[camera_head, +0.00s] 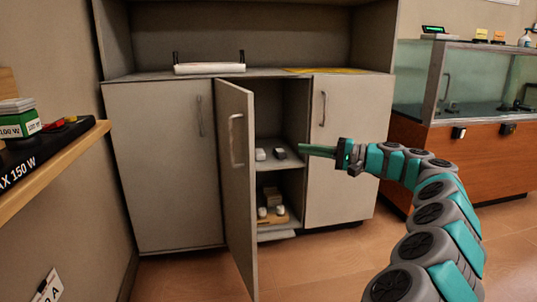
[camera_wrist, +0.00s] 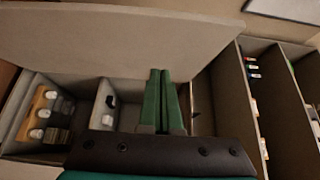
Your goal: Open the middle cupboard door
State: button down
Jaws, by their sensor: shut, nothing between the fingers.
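The middle cupboard door (camera_head: 236,180) stands open in the head view, swung out toward me from its left side. Its vertical bar handle (camera_head: 236,140) shows on the face turned to me. My gripper (camera_head: 301,149) is shut and empty, in front of the open compartment at about the height of the upper inner shelf (camera_head: 282,160), to the right of the door and apart from its handle. In the wrist view my closed green fingers (camera_wrist: 160,75) point toward a broad pale panel, probably the open door (camera_wrist: 120,35); whether they touch it I cannot tell.
The left door (camera_head: 160,165) and right door (camera_head: 348,150) are closed. Small items sit on the inner shelves. A wooden ledge (camera_head: 50,165) juts in at left. A glass case on an orange-brown base (camera_head: 480,165) stands at right. The floor in front is clear.

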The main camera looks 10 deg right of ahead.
jog(key=s+a+b+x, duration=0.1)
jog(key=s+x, duration=0.1)
jog(key=x, duration=1)
jog(key=shift+a+b, duration=0.3)
jog(key=shift+a, duration=0.3)
jog(key=s+a+b, duration=0.2)
jog(key=a, duration=0.9)
